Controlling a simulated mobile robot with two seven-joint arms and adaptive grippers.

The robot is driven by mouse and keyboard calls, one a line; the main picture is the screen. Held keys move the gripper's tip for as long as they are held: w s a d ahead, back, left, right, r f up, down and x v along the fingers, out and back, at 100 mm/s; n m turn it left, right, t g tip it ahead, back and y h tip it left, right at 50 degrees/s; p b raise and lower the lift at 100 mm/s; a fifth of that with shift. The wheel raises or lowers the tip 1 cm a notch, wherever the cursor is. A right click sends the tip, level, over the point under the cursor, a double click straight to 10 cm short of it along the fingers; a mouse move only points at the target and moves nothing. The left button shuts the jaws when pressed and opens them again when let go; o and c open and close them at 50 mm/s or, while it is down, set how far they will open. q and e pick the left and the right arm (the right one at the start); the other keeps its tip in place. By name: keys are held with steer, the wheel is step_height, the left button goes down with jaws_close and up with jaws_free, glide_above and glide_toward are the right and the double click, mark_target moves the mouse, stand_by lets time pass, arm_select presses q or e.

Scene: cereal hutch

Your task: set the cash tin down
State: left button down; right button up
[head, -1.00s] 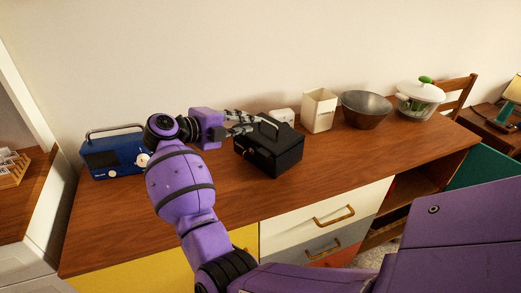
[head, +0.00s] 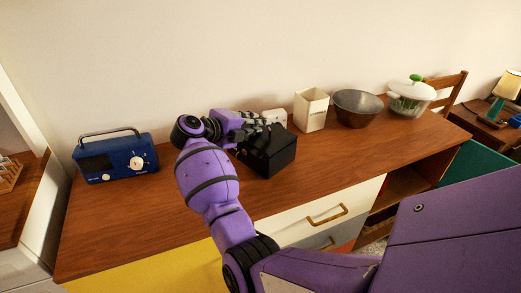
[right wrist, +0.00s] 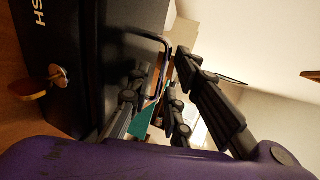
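The cash tin (head: 272,158) is a black box resting on the wooden sideboard. In the right wrist view the tin (right wrist: 75,60) fills the left side, with white lettering and a key in its front. Its raised handle (right wrist: 152,38) stands off the lid near the fingers. My right gripper (head: 262,125) is over the tin's top, hiding the handle in the head view. In the right wrist view the gripper (right wrist: 165,92) has its dark fingers spread apart, with the handle near their tips. I cannot tell whether they touch it. My left gripper is out of view.
On the sideboard (head: 120,225), a blue radio (head: 118,157) stands left of the tin. Behind and right are a small white object (head: 275,117), a cream canister (head: 312,110), a grey bowl (head: 358,108) and a white lidded pot (head: 412,97). The surface between radio and tin is bare.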

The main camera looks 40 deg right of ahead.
jaws_close()
stand_by(0.4)
